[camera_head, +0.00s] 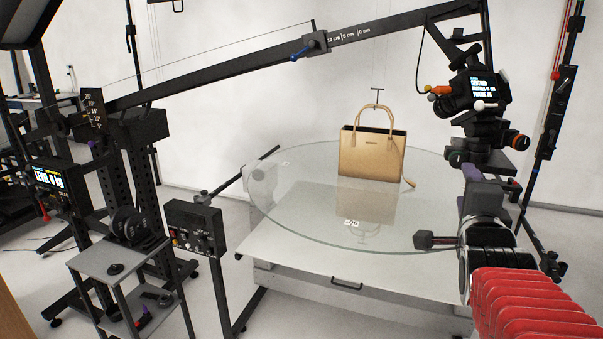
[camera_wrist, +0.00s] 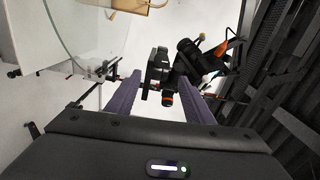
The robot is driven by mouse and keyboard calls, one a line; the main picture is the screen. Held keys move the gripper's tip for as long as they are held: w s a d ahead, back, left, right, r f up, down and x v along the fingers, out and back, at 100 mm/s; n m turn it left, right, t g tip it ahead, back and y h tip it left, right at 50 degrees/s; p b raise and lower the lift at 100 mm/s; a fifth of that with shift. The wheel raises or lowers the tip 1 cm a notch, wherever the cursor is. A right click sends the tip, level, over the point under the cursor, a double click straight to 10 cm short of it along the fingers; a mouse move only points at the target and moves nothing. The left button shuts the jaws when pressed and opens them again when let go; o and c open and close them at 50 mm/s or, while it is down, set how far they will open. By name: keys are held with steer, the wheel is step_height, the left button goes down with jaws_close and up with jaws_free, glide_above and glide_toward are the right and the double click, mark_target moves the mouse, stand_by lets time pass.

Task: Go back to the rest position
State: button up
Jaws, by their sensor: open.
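My gripper (camera_head: 474,182) is at the right of the head view, at the end of my red-sleeved arm, over the right side of the table. In the wrist view its two purple fingers (camera_wrist: 156,92) stand wide apart. I see nothing held between them. A black camera rig (camera_head: 475,92) is just above my gripper in the head view. It also shows beyond the fingers in the wrist view (camera_wrist: 180,68). I cannot tell the exact gap between the fingers and the rig.
A tan handbag (camera_head: 370,156) stands on the round glass turntable (camera_head: 300,215) over a white table (camera_head: 280,248). A long black boom (camera_head: 210,77) crosses above. A control box (camera_head: 194,228) and a grey cart (camera_head: 110,262) stand at left. A dark stand (camera_head: 553,110) rises at right.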

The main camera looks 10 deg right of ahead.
steer(key=shift+a, duration=0.1)
steer(key=s+a+f+n+g+y, duration=0.1)
steer(key=a+f+n+g+y, duration=0.15)
steer(key=a+f+n, duration=0.45)
steer(key=a+f+n+g+y, duration=0.2)
steer(key=a+f+n+y, duration=0.3)
steer(key=a, duration=0.5)
steer(key=s+a+f+n+g+y, duration=0.2)
steer(key=s+a+f+n+g, duration=0.3)
steer(key=s+a+f+n, duration=0.4)
steer(key=s+a+n, duration=0.2)
steer(key=a+n, duration=0.1)
steer(key=shift+s, duration=0.35)
